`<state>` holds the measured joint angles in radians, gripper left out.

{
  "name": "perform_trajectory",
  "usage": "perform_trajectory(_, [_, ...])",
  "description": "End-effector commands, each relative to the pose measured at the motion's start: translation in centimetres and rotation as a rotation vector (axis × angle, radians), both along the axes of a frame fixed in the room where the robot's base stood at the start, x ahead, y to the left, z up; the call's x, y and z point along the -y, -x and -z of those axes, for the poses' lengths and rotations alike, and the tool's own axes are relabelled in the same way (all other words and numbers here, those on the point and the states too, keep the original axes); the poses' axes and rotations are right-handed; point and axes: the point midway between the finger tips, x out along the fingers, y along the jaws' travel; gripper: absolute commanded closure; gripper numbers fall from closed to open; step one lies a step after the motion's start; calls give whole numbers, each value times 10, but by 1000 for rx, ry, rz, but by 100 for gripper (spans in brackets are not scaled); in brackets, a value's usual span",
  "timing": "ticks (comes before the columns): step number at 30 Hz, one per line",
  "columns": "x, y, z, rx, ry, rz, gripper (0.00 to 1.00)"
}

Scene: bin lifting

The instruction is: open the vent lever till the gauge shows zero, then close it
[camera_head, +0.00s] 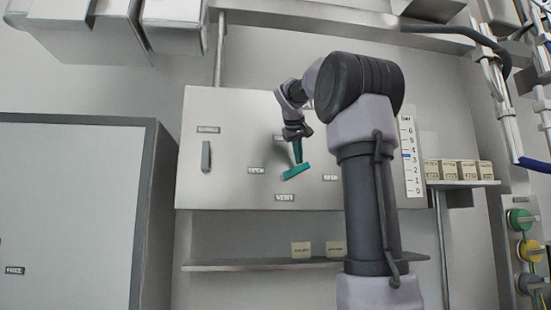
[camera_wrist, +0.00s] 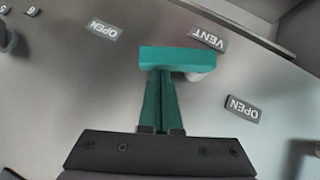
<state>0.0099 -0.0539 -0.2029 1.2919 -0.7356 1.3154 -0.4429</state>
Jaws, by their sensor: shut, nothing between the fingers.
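The vent lever (camera_head: 296,172) is a teal bar on the grey panel (camera_head: 230,110), slightly tilted, its right end higher, above the VENT label (camera_head: 284,197). In the wrist view the teal bar (camera_wrist: 178,60) crosses just beyond my fingertips, with VENT and OPEN labels around it. My gripper (camera_head: 299,160) has its green fingers together and empty; they also show in the wrist view (camera_wrist: 162,76). The tips meet the bar in the picture; I cannot tell whether they touch it. The gauge (camera_head: 408,178) is a white vertical scale with a blue mark between 3 and 4.
A grey handle (camera_head: 206,157) sits on the panel's left. A shelf (camera_head: 225,266) with small labelled blocks runs below the panel. A large grey cabinet (camera_head: 70,210) stands left. Coloured buttons (camera_head: 520,219) and pipes are at right. My arm covers part of the panel's right side.

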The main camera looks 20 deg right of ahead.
Motion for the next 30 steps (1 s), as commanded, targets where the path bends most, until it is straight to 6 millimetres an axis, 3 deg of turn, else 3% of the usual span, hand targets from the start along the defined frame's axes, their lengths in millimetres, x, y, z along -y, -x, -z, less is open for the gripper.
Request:
perform_trajectory(12, [18,5,16,85,-302,2,100])
perform_trajectory(30, [22,6,23,82,-292,-1,100])
